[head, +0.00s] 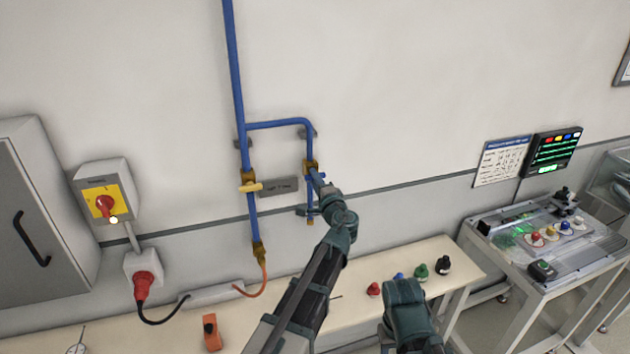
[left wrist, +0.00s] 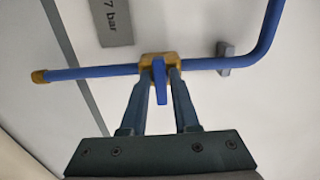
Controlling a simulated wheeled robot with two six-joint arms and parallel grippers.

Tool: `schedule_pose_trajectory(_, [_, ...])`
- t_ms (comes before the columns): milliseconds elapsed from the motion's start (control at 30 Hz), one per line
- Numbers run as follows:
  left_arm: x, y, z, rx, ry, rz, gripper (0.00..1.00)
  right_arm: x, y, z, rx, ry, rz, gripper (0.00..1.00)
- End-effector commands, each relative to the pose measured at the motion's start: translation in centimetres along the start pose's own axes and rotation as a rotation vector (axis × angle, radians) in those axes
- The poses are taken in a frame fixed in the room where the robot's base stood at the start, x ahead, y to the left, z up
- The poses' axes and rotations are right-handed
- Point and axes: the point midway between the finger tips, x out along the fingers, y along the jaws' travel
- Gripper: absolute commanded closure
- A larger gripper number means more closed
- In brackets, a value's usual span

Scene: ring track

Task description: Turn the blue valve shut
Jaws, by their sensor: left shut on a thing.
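The blue valve has a brass body (head: 311,167) on the short right branch of the blue pipe. In the left wrist view its blue lever (left wrist: 160,85) stands across the pipe line, between the two fingers of my left gripper (left wrist: 160,76). My left gripper (head: 319,180) is shut on this lever, with the brass body (left wrist: 150,62) just beyond the fingertips. In the head view, my gripper and wrist partly hide the lever and the lower branch. Part of my right arm shows at the bottom; its gripper does not show.
A yellow-handled valve (head: 251,187) sits on the main pipe (head: 235,70) to the left. A grey label plate (head: 279,186) is between the pipes. A bench (head: 440,262) with several coloured knobs is below. A red rotary switch (head: 103,205) is on the left wall.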

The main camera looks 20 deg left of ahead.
Motion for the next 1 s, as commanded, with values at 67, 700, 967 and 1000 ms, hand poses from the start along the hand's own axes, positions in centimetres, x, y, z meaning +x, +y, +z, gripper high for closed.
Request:
schedule_pose_trajectory(67, [-0.1, 0.1, 0.1, -0.004, -0.001, 0.003, 1.00, 0.0, 0.0, 0.0, 0.000, 0.000, 0.000, 0.50])
schedule_pose_trajectory(700, [-2.3, 0.0, 0.1, 0.000, 0.002, 0.001, 0.51, 0.0, 0.0, 0.0, 0.000, 0.000, 0.000, 0.50])
schedule_pose_trajectory(967, [-8.0, 0.1, 0.2, -0.001, 0.003, 0.001, 0.51, 0.0, 0.0, 0.0, 0.000, 0.000, 0.000, 0.50])
schedule_pose_trajectory(1000, [-8.9, 0.1, 0.2, -0.001, 0.003, 0.001, 0.51, 0.0, 0.0, 0.0, 0.000, 0.000, 0.000, 0.50])
